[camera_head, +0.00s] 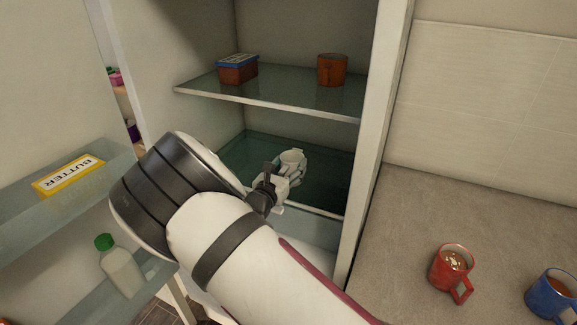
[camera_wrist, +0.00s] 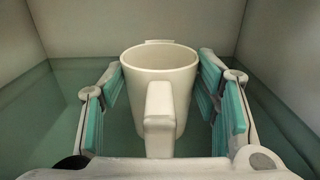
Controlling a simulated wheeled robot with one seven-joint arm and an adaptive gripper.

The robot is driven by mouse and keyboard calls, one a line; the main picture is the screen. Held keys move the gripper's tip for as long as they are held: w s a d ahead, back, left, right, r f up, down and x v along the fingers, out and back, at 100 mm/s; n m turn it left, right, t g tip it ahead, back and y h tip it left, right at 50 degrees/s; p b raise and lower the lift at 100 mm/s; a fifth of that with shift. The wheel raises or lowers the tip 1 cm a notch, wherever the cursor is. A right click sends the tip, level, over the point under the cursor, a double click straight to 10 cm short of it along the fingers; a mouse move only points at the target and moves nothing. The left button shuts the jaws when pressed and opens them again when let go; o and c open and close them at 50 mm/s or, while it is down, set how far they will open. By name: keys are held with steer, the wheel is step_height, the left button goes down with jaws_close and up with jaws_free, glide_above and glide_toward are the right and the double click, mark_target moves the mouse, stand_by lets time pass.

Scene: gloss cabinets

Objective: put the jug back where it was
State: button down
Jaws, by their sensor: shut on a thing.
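The jug (camera_wrist: 160,75) is white, with its handle facing the wrist camera. It is upright between the teal pads of my gripper (camera_wrist: 160,105), which is shut on it. In the head view the jug (camera_head: 292,158) is small and partly hidden by my gripper (camera_head: 284,172). Both are inside the open fridge, at the lower glass shelf (camera_head: 325,180). I cannot tell whether the jug's base touches the shelf.
The upper shelf (camera_head: 280,100) holds a blue-lidded box (camera_head: 237,70) and a brown pot (camera_head: 332,70). The open door at left carries butter (camera_head: 69,176) and a green-capped bottle (camera_head: 120,268). A red mug (camera_head: 450,267) and blue mug (camera_head: 549,296) stand on the counter (camera_head: 420,220).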

steer(key=c, duration=0.6)
jaws_free()
steer(key=shift+f, duration=0.15)
steer(key=shift+s+a, duration=0.15)
steer(key=shift+s, duration=0.05)
steer(key=v, duration=1.1)
steer(key=shift+s, duration=0.35)
